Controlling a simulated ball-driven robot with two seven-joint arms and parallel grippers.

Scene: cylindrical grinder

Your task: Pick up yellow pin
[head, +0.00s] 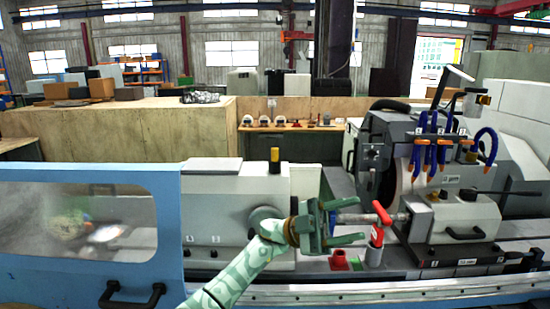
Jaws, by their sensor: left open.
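A small upright pin with a yellow top (275,154) and a dark lower part stands on top of the white machine housing (222,190), left of centre. My left gripper (359,221) is green, open, and points right. It is lower than the yellow pin and to its right, clearly apart from it. Behind or between its fingers shows a grey rod (397,217); I cannot tell whether it touches them. My right gripper is not in view.
A red handle (381,213) sits right of the gripper, above a red and white upright part (375,246). A red block (339,260) stands below. A blue panel with a black handle (132,296) is at the left. Blue hoses (443,153) hang at the right.

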